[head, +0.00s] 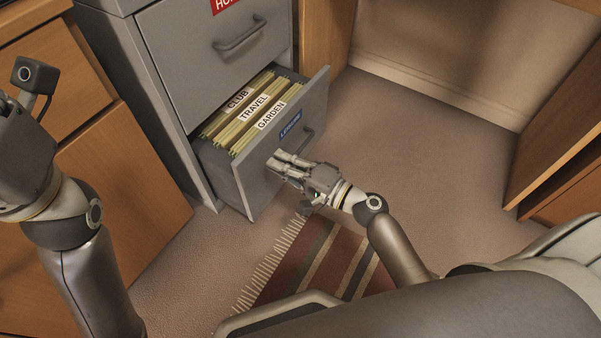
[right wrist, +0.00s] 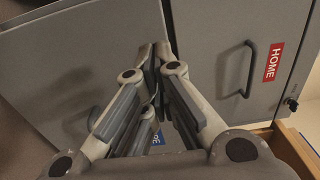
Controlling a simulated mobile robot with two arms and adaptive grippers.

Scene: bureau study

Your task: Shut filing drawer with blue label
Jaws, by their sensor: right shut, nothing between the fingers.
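The lower filing drawer (head: 246,191) with a blue label (head: 291,124) is pulled out of the grey cabinet. Folders (head: 250,112) marked club, travel and garden show inside it. My right gripper (head: 276,158) is shut and empty at the drawer's front face, left of and below the blue label; I cannot tell whether it touches. In the right wrist view the shut fingers (right wrist: 157,55) are in front of the grey drawer front, and part of the blue label (right wrist: 158,138) shows behind them. My left arm is at the left of the head view, its fingertips out of sight.
The upper drawer (head: 215,45) with a red label (head: 226,4) is closed. A wooden desk pedestal (head: 125,170) stands left of the cabinet. A striped fringed rug (head: 315,260) lies in front. Carpet (head: 430,150) is clear to the right.

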